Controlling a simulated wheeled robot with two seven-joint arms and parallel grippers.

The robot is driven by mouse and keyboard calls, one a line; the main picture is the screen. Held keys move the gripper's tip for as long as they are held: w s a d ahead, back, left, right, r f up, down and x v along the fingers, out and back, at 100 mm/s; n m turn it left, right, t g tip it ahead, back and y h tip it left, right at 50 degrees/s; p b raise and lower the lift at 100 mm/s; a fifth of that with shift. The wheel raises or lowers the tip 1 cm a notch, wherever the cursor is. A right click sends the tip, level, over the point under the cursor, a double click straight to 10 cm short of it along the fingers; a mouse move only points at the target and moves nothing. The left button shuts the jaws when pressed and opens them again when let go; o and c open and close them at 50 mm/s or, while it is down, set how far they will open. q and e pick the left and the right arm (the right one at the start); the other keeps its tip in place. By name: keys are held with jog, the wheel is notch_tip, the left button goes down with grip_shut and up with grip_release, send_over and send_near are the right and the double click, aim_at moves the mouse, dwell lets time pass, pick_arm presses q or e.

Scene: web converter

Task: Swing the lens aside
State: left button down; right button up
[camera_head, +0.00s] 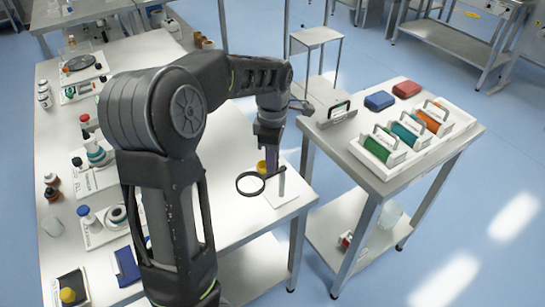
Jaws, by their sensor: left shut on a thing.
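The lens (239,190) is a black ring on a thin arm beside a short upright post (282,182). The post stands on a small white base plate (285,200) near the corner of the white table. My left arm reaches over the table from the front, and its gripper (271,172) points down at the lens arm between ring and post. It is shut on the lens, though the fingertips are small and partly hide the contact. My right gripper is not in view.
A yellow item (262,166) stands close behind my left gripper. Several bottles and fixtures line the white table's left side.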

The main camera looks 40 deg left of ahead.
pick_arm(q)
jog(key=c, duration=1.1)
grip_release()
notch_tip(320, 180, up, 8)
jog(key=shift+f+b, duration=0.1)
jog(key=shift+b, duration=0.3)
